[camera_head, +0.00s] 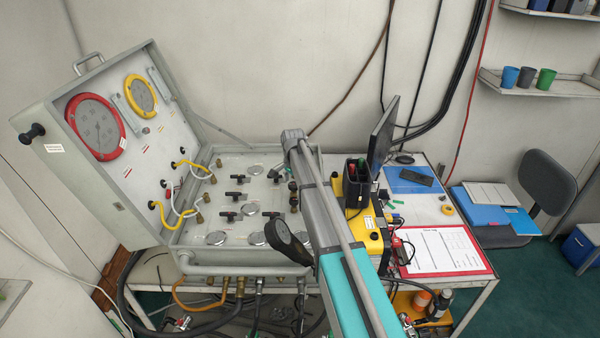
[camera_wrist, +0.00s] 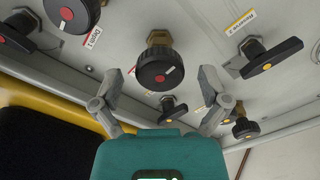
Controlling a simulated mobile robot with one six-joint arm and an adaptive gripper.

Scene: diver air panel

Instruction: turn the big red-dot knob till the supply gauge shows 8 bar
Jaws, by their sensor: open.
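A big round black knob (camera_wrist: 165,68) with a red dot and white pointer line is in the middle of the wrist view, on a brass stem. My gripper (camera_wrist: 160,76) is open, its fingers at the left and right of this knob in the picture; contact cannot be told. A second round red-dot knob (camera_wrist: 72,12) is at the top left, cut by the frame. In the head view, a red-ringed gauge (camera_head: 97,126) and a yellow-ringed gauge (camera_head: 140,95) are on the raised lid. Which gauge is the supply gauge, and its reading, cannot be told. My fingers cannot be made out there.
Yellow hoses (camera_head: 190,165) run from the lid to the panel (camera_head: 205,222). A yellow case (camera_head: 372,238) and monitor (camera_head: 383,135) stand at its right.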

